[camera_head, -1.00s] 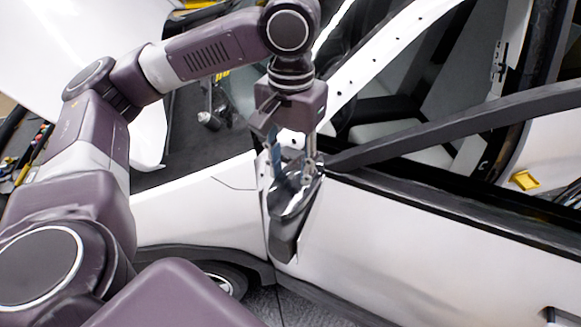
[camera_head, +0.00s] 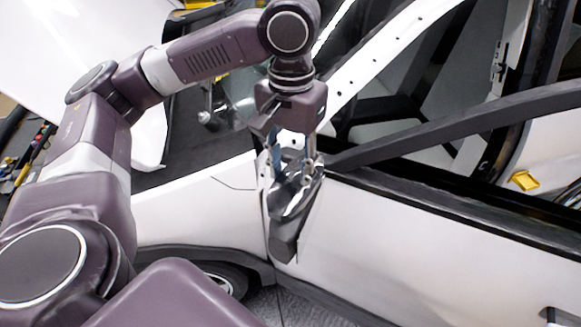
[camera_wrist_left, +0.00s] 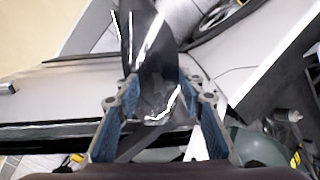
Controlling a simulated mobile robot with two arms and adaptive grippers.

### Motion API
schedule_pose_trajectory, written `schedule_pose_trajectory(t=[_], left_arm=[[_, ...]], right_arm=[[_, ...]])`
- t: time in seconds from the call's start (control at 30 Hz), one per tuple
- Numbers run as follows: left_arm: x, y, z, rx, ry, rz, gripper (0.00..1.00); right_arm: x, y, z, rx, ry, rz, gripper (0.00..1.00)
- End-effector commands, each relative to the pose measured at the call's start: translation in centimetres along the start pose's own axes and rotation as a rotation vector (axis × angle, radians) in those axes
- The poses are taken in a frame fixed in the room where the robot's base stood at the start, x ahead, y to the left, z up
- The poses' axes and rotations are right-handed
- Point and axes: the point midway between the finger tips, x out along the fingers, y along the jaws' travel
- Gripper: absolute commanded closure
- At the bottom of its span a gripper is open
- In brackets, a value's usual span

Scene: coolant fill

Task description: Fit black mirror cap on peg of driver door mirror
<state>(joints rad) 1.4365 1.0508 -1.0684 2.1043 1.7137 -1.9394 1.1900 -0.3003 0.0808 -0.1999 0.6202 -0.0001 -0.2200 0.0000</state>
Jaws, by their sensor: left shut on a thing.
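The black mirror cap (camera_head: 292,197) is a glossy dark shell at the front edge of the driver door. My left gripper (camera_head: 293,170) points down from above and is shut on it, one finger on each side. In the left wrist view the glossy black cap (camera_wrist_left: 158,95) lies between the two blue-padded fingers (camera_wrist_left: 160,115). A dark grey mirror part (camera_head: 285,240) shows directly below the cap. The peg is hidden, and I cannot tell whether the cap is seated on it. My right gripper is not in view.
The white driver door (camera_head: 420,250) extends to the right, with its dark window sill behind the gripper. A white front fender (camera_head: 200,212) and wheel (camera_head: 226,282) are at the left. A yellow block (camera_head: 525,180) sits at the right.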

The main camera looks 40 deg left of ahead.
Motion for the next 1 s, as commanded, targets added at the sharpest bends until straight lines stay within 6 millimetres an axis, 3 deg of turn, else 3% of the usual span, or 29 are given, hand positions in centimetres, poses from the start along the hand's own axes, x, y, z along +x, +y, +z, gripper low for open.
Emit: schedule_pose_trajectory(t=[0.57,0.6,0.7,0.77,1.0], left_arm=[[1.5,0.0,0.0,0.0,-0.001,-0.001,0.9],[1.4,0.0,0.0,0.0,0.0,0.0,0.6],[1.4,0.0,0.0,0.0,0.0,0.0,0.49],[1.4,0.0,0.0,0.0,0.0,0.0,0.44],[1.4,0.0,0.0,0.0,0.0,0.0,0.44]], right_arm=[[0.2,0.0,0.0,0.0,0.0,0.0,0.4],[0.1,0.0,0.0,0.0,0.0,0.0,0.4],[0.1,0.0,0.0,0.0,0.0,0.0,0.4],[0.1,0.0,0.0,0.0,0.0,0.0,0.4],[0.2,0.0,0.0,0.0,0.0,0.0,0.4]])
